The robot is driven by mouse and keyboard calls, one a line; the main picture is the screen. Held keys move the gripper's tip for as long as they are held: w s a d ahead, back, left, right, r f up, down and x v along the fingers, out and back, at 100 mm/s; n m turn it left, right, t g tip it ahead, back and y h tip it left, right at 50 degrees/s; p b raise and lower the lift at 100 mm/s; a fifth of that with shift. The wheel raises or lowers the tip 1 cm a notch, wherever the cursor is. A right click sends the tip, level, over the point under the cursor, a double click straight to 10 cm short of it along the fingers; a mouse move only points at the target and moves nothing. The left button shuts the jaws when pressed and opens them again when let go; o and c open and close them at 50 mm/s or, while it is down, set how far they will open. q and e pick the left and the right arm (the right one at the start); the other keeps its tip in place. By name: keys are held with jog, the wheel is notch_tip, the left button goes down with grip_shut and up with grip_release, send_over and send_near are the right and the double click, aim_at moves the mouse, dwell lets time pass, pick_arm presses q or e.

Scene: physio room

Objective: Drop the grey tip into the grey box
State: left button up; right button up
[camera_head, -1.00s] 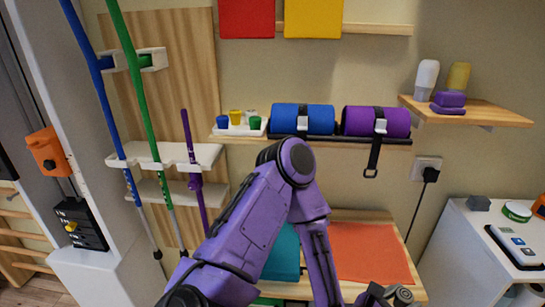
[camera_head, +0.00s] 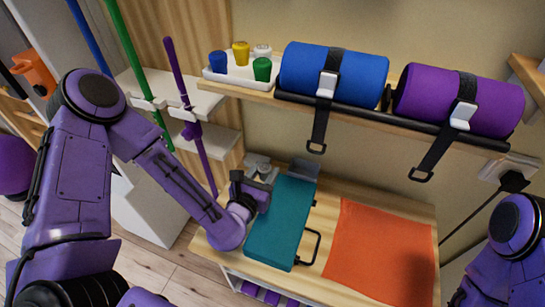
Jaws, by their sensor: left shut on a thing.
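My left gripper (camera_head: 258,172) is beside the far left end of the teal case, above the wooden bench top. It is shut on a small grey piece, which looks like the grey tip; the fingers mostly hide it and blend with it. A grey box (camera_head: 304,168) stands at the far end of the teal case, to the right of the gripper and apart from it. The case partly hides the box. My right gripper is out of view; only part of my right arm shows at the right edge.
The teal case (camera_head: 280,222) and an orange cloth (camera_head: 380,255) lie on the bench (camera_head: 325,210). Above, a shelf holds a white tray (camera_head: 222,76) of coloured tips, a blue roll (camera_head: 305,70) and a purple roll (camera_head: 420,98) with hanging straps. Poles stand at the left.

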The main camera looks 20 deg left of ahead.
pick_arm(q)
jog(key=shift+m+h, duration=0.6)
jog(key=shift+h, duration=0.3)
jog(key=w, duration=0.1)
jog(key=w+p, duration=0.1)
jog(key=w, duration=0.1)
jog(key=w+d+r+p, duration=0.1)
jog(key=w, duration=0.1)
jog(key=shift+w+d+r, duration=0.1)
jog(key=shift+w, duration=0.05)
jog(key=w+d+r+m+h+p, duration=0.25)
jog(key=w+d, duration=0.25)
jog(key=w, duration=0.3)
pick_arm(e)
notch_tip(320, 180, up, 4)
pick_arm(q)
notch_tip(320, 180, down, 7)
jog(key=b, duration=0.5)
jog(key=shift+s+g, duration=0.15)
jog(key=shift+g, duration=0.25)
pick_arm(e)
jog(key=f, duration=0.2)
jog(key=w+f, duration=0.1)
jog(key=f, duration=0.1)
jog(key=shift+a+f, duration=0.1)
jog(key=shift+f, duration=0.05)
pick_arm(q)
jog(key=shift+r+n, duration=0.1)
jog(key=shift+n, duration=0.15)
jog(key=o, duration=1.2)
